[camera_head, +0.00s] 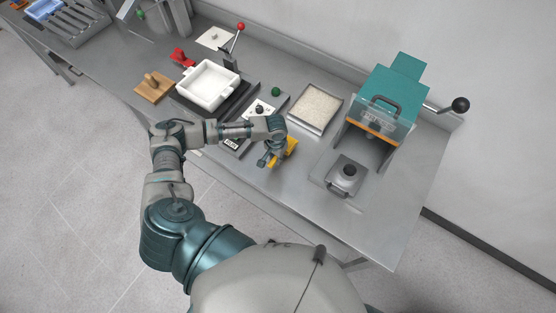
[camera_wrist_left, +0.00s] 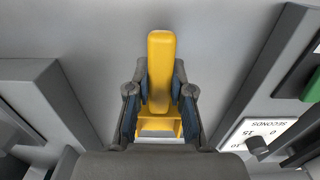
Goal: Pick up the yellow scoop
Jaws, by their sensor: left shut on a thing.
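The yellow scoop (camera_head: 291,146) is on or just above the steel bench top, near its front edge; I cannot tell whether it touches the bench. My left gripper (camera_head: 271,157) is at the scoop, and its arm hides part of it in the head view. In the left wrist view the scoop (camera_wrist_left: 160,70) stands out between the two fingers of my left gripper (camera_wrist_left: 160,97), which are shut on it from both sides. My right gripper is not in view.
A tray of pale grains (camera_head: 315,107) lies behind the scoop. A timer box (camera_wrist_left: 262,130) and a white square dish (camera_head: 208,85) are to the left in the head view.

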